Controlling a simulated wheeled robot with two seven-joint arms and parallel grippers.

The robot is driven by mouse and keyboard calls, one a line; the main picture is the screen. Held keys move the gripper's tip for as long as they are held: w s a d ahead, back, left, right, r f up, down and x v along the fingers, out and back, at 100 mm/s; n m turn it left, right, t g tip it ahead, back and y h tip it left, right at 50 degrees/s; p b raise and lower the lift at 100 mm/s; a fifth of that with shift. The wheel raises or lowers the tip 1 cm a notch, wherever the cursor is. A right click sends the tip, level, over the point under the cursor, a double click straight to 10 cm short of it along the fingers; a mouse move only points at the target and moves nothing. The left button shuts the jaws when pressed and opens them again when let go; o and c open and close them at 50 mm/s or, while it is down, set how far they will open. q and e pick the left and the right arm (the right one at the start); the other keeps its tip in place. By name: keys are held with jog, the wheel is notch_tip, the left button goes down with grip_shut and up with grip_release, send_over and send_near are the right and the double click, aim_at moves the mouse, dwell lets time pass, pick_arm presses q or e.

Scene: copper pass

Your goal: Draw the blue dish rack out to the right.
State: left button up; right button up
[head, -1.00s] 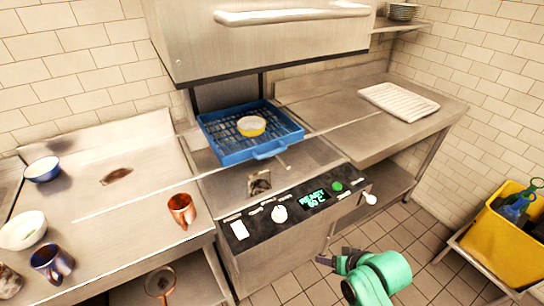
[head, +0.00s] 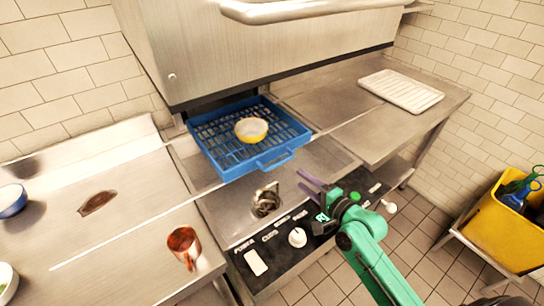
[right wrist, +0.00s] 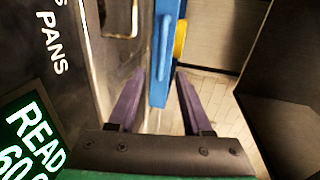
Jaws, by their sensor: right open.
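The blue dish rack (head: 225,167) sits on the steel bed under the raised hood, with a yellow-and-white bowl (head: 251,130) in it. Its loop handle (head: 275,163) sticks out on the near side. My right gripper (head: 302,180), with purple fingers, is open and empty just right of and nearer than the handle, above the control panel. In the right wrist view, part of the blue rack (right wrist: 161,85) appears between the open fingers (right wrist: 160,78); I see no contact. My left gripper is not in view.
The right counter (head: 350,130) has free room beside the rack, with a white ribbed tray (head: 401,91) at its back. The hood (head: 260,45) overhangs the rack. A yellow bin (head: 503,238) stands at right.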

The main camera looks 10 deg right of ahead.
aim_at(279, 163)
jog(key=x, duration=1.2)
jog(key=shift+w+a+r+p, duration=0.1)
jog(key=shift+w+p, duration=0.1)
jog(key=shift+p, duration=0.2)
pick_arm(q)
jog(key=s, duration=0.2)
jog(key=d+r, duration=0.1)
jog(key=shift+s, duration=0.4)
pick_arm(e)
grip_shut()
